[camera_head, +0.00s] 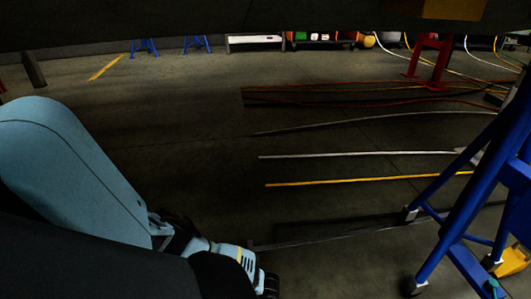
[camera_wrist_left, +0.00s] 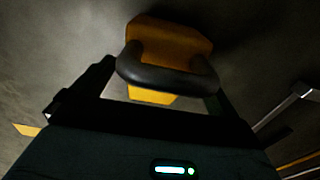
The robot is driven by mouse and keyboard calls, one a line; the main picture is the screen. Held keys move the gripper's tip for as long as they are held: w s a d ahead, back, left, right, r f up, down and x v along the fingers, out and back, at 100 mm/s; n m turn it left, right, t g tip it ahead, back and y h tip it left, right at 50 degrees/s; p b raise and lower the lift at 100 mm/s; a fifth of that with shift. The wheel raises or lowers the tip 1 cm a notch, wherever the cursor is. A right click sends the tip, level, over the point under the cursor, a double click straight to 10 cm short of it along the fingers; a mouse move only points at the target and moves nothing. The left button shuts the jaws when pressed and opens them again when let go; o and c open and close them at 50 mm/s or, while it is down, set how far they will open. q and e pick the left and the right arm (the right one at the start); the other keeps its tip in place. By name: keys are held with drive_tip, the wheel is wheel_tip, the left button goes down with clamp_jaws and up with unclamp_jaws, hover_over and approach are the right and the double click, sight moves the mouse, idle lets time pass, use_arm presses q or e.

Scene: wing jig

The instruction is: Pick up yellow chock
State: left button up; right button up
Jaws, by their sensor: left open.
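The yellow chock (camera_wrist_left: 168,40) lies on the floor in the left wrist view, just beyond my left gripper (camera_wrist_left: 164,82). Its thick black curved handle (camera_wrist_left: 165,77) faces me and lies between the two dark fingers. The fingers are open, one on each side of the handle; I cannot tell whether they touch it. In the head view my left gripper (camera_head: 268,284) is low at the bottom edge, and the chock there is not visible. Another yellow block (camera_head: 512,261) shows at the right, beside the blue stand. My right gripper is not in view.
A blue stand (camera_head: 450,225) stands at the right and a red stand (camera_head: 430,60) farther back. Cables and strips, including a yellow strip (camera_head: 365,180), lie across the dark floor. A large dark structure (camera_head: 230,20) hangs across the top. The floor at centre left is clear.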

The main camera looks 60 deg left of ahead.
use_arm(q)
drive_tip(key=c, duration=1.7)
wheel_tip(320, 180, up, 3)
drive_tip(key=shift+f+p, duration=0.15)
drive_tip(key=shift+p, duration=1.05)
drive_tip(key=shift+r+p, duration=0.35)
drive_tip(key=shift+r, duration=0.2)
drive_tip(key=w+d, duration=0.3)
drive_tip(key=d, duration=0.1)
drive_tip(key=w+d+r+p, duration=0.1)
drive_tip(key=w+d, duration=0.2)
drive_tip(key=d, duration=0.1)
drive_tip(key=w+d, duration=0.3)
drive_tip(key=d, duration=0.2)
drive_tip(key=shift+w+r, duration=0.2)
drive_tip(key=shift+w, duration=0.15)
